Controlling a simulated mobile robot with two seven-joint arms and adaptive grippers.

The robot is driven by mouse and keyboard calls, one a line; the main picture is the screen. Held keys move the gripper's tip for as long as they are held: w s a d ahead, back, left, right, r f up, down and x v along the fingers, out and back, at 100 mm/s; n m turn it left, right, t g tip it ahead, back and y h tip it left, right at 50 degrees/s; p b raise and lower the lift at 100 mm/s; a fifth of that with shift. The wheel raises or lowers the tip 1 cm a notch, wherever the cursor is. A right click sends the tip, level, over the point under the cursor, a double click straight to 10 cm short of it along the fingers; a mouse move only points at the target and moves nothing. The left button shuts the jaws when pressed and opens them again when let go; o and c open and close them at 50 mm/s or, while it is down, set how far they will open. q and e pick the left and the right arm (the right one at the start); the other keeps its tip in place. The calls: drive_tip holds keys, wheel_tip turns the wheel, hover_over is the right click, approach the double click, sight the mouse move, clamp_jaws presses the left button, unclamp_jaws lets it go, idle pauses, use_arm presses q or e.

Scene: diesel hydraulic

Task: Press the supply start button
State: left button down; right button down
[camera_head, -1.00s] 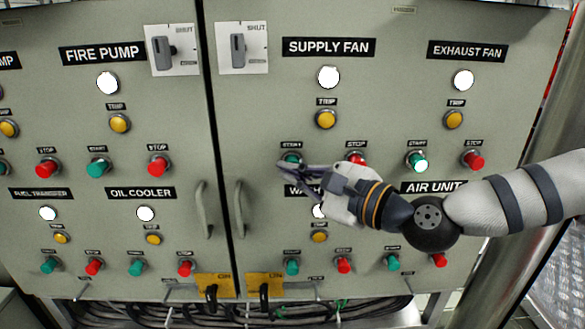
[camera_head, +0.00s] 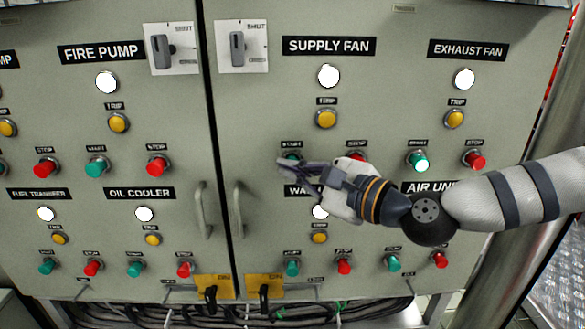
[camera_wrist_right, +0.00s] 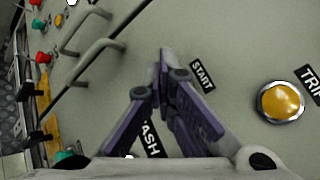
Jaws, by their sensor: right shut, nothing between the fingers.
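The green supply fan start button (camera_head: 292,158) is on the grey panel, below the SUPPLY FAN label (camera_head: 328,46) and left of a red stop button (camera_head: 357,157). My right gripper (camera_head: 284,164) is shut and empty, its fingertips in front of the start button and covering its lower part. I cannot tell whether they touch it. In the right wrist view the shut fingertips (camera_wrist_right: 163,58) lie beside the START label (camera_wrist_right: 202,76), and the button itself is hidden. The supply fan lamp (camera_head: 328,76) looks white. My left gripper is not in view.
The yellow trip button (camera_head: 326,118) is above the start button; it also shows in the right wrist view (camera_wrist_right: 280,101). Door handles (camera_head: 239,209) stick out left of my gripper. The exhaust fan start button (camera_head: 419,162) has a bright centre. My right forearm crosses the lower right panel.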

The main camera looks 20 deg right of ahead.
use_arm(q)
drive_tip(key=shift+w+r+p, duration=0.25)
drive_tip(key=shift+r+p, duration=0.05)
drive_tip(key=shift+p, duration=0.05)
use_arm(e)
drive_tip(key=shift+s+a, duration=0.25)
drive_tip(key=shift+s, duration=0.65)
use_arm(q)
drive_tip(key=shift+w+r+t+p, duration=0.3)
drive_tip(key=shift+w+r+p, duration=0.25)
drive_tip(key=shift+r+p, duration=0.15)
use_arm(e)
drive_tip(key=s, duration=0.2)
drive_tip(key=s+a, duration=0.1)
drive_tip(key=s, duration=0.1)
drive_tip(key=shift+s+a, duration=0.2)
drive_tip(key=shift+s, duration=0.2)
